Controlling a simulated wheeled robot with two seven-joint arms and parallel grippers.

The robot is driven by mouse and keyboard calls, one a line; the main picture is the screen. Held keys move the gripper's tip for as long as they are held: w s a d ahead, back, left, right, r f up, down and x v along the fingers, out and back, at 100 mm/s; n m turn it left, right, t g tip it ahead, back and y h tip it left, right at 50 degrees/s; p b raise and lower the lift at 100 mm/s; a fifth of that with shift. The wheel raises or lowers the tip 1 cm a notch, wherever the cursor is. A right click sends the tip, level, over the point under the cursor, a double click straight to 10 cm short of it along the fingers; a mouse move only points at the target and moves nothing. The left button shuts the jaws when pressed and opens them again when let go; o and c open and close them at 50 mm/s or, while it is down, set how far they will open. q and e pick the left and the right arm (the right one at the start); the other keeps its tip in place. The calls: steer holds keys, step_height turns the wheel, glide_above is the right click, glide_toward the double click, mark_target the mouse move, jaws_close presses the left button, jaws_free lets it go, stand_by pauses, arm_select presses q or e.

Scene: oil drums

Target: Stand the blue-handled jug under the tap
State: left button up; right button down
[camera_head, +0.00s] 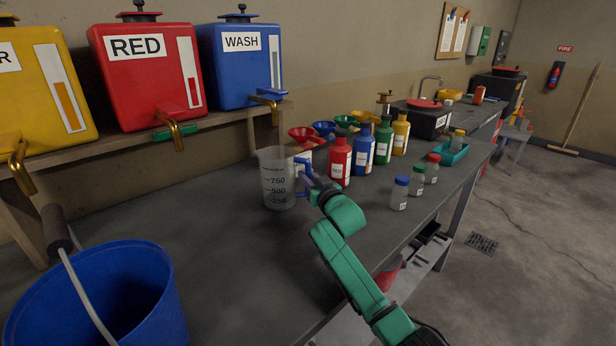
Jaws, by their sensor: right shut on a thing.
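The clear measuring jug (276,182) with printed marks is upright near the middle of the bench and looks empty. My right gripper (306,180) is shut on its blue handle (302,168) from the right side. I cannot tell whether the jug's base touches the bench. The brass tap (272,106) of the blue WASH drum (240,75) is above the jug in the picture; whether it is straight over it is unclear. The red drum (145,85) has a brass tap (174,134) with a green lever. The yellow drum's tap (19,168) is at far left. My left gripper is out of view.
A blue bucket (105,295) stands at the front left. Several coloured bottles (340,160) and small capped jars (399,193) stand right of the jug. Coloured funnels (302,134) are behind it.

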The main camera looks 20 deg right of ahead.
steer(key=shift+f, duration=0.3)
